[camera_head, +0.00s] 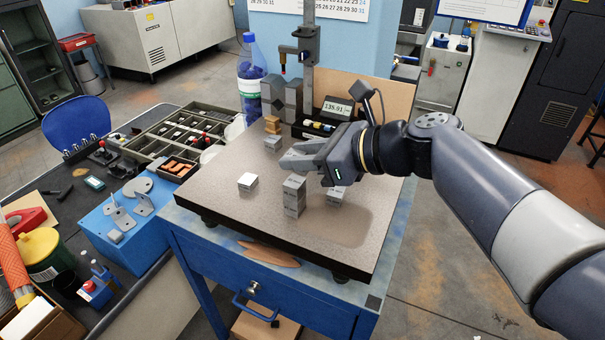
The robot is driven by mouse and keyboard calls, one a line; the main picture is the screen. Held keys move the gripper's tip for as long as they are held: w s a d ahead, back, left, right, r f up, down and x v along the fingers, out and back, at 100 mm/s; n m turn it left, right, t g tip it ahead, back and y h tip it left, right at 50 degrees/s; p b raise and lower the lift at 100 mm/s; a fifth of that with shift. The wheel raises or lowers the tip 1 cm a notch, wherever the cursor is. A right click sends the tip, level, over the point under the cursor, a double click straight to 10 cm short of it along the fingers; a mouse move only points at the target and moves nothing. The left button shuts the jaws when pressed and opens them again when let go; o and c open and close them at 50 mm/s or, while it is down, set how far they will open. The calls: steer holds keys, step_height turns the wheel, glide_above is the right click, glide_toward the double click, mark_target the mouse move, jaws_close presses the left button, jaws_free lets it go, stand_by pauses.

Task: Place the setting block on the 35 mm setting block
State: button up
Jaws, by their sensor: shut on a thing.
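My gripper (298,160) is above the granite plate (235,212), just over and behind a small upright stack of grey setting blocks (294,197). It is shut on a grey setting block, which is hard to tell apart from the pale grey fingers. I cannot tell whether the held block touches the stack. Another grey block (335,196) stands right of the stack, partly under my gripper. A pale-topped block (247,182) lies alone to the left. Size markings are too small to read, so I cannot tell which one is the 35 mm block.
A height gauge (305,60) with a display (337,108) stands at the plate's back. A small block (272,143) and V-blocks (281,92) are nearby. A blue bottle (250,75) is behind the plate. The plate's front and left are mostly clear.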

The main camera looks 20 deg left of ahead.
steer(key=shift+f, duration=1.85)
steer(key=shift+f+b, duration=0.2)
steer(key=shift+b, duration=0.15)
steer(key=o, duration=1)
steer(key=v, duration=1.2)
steer(key=shift+r, duration=0.25)
